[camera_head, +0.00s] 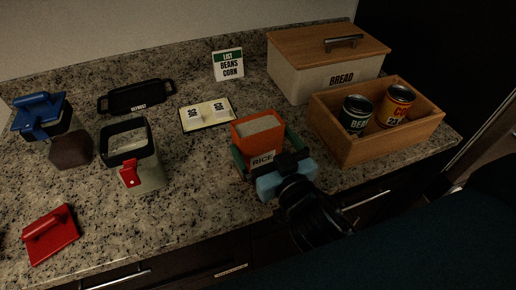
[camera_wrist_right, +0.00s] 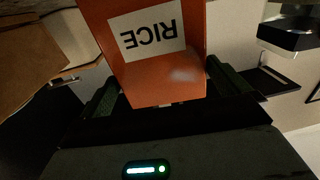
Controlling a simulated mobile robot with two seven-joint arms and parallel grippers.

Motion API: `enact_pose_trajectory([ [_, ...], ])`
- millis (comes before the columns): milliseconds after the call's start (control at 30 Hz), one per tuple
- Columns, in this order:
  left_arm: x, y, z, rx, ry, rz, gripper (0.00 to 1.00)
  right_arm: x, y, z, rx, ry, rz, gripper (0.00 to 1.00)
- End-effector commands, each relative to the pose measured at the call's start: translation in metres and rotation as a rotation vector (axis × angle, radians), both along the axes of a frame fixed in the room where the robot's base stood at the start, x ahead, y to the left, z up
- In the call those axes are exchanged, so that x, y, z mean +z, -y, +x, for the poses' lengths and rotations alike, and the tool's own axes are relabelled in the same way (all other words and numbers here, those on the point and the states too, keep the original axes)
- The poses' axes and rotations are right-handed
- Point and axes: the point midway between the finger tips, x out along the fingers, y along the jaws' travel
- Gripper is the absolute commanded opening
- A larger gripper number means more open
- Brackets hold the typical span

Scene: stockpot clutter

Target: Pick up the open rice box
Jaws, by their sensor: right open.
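The open rice box (camera_head: 260,146) is orange with a white RICE label and stands upright on the counter, its top open and pale rice showing. In the right wrist view the box (camera_wrist_right: 160,75) fills the upper middle, label upside down. My right gripper (camera_head: 262,158) has its jaws open around the box, one green finger on each side. In the right wrist view the fingers flank the box's sides; I cannot tell whether they touch it. My left gripper does not show.
A wooden crate (camera_head: 364,149) with two cans stands right of the box, near my right arm. A BREAD box (camera_head: 297,79) is behind it. An open booklet (camera_head: 207,113) lies behind left. A clear canister (camera_head: 148,174) with a red clip stands left. Counter between canister and rice box is free.

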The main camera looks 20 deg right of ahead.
Motion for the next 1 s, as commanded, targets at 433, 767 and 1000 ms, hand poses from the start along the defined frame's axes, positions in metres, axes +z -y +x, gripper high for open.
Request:
enact_pose_trajectory([
  [433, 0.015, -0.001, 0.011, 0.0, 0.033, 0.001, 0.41, 0.003, -0.006, 0.038, 0.0, 0.005, -0.003, 1.0],
  [767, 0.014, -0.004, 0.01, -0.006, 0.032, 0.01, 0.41, 0.0, -0.008, 0.051, 0.001, -0.001, 0.0, 1.0],
  [1000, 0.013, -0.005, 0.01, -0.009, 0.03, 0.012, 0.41, 0.0, -0.008, 0.051, 0.001, -0.001, 0.0, 0.8],
])
